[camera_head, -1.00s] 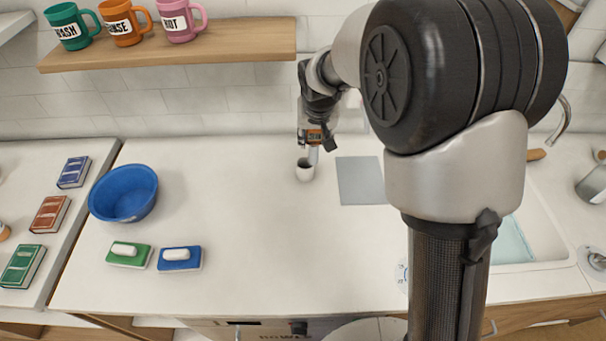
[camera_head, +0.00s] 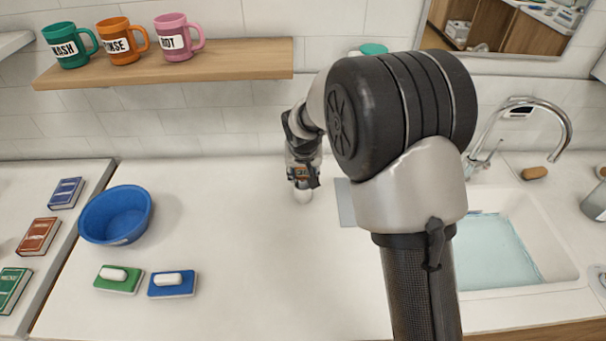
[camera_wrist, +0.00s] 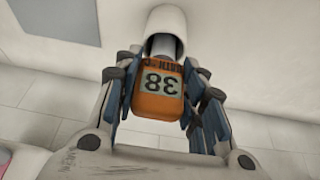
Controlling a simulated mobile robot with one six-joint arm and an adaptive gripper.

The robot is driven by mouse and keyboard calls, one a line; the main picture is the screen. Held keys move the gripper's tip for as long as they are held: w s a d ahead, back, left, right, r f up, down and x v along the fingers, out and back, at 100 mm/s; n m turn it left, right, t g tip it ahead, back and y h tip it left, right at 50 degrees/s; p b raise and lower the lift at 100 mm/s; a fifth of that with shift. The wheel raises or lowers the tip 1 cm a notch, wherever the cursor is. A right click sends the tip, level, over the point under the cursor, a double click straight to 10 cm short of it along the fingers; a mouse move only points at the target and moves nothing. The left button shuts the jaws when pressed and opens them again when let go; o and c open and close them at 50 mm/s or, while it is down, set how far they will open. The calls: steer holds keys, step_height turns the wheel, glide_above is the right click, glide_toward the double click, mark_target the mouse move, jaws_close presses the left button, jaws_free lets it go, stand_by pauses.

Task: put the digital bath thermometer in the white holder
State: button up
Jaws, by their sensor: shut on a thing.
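The digital bath thermometer (camera_wrist: 160,98) has an orange head with an upside-down 38 on its display and a pale stem. My gripper (camera_wrist: 157,78) is shut on the orange head, with a finger on each side. The white holder (camera_wrist: 166,20) is a small round cup, and the stem reaches into its mouth; the depth of the stem's tip is hidden. In the head view, my gripper (camera_head: 302,180) is directly above the holder (camera_head: 303,197), which stands on the white counter. A bit of the orange thermometer (camera_head: 301,172) shows between the fingers.
A grey mat (camera_head: 346,205) lies right of the holder, partly behind my arm. A sink (camera_head: 500,250) is at the right. The counter's middle is clear.

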steer(key=shift+f, duration=0.15)
steer(key=o, duration=1.2)
steer(key=shift+c, duration=0.2)
